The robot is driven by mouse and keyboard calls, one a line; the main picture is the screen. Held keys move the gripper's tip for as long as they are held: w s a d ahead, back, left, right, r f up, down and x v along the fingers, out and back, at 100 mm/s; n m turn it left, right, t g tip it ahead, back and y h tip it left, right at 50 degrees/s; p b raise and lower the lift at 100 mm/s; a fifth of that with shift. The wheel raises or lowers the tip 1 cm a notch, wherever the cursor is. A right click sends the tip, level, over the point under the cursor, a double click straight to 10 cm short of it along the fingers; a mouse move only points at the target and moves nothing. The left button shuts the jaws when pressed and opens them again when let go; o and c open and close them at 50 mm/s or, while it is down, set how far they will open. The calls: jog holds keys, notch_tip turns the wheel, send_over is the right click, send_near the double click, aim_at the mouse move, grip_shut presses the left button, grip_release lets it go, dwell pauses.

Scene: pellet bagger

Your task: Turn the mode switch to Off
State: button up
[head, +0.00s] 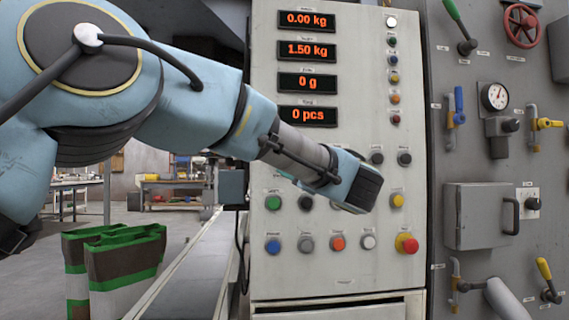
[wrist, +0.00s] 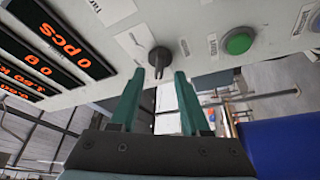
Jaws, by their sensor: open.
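In the wrist view, a dark rotary knob (wrist: 160,59) stands out from the pale control panel, with small labels around it that I cannot read. It appears to be the mode switch. My gripper (wrist: 157,76) is open, with one teal finger on each side of the knob's line. The knob shows just beyond and between the fingertips, and I see no clear contact. In the head view, my arm and hand cover this part of the panel, so the knob is hidden there.
A green button (wrist: 238,41) sits to the right of the knob in the wrist view, and red digital displays (wrist: 62,42) are to its left. In the head view, the panel (head: 340,275) also carries a red emergency button (head: 407,244). A conveyor (head: 190,270) runs along its left side.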

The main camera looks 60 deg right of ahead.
jog(key=v, duration=0.8)
jog(key=shift+w, duration=0.1)
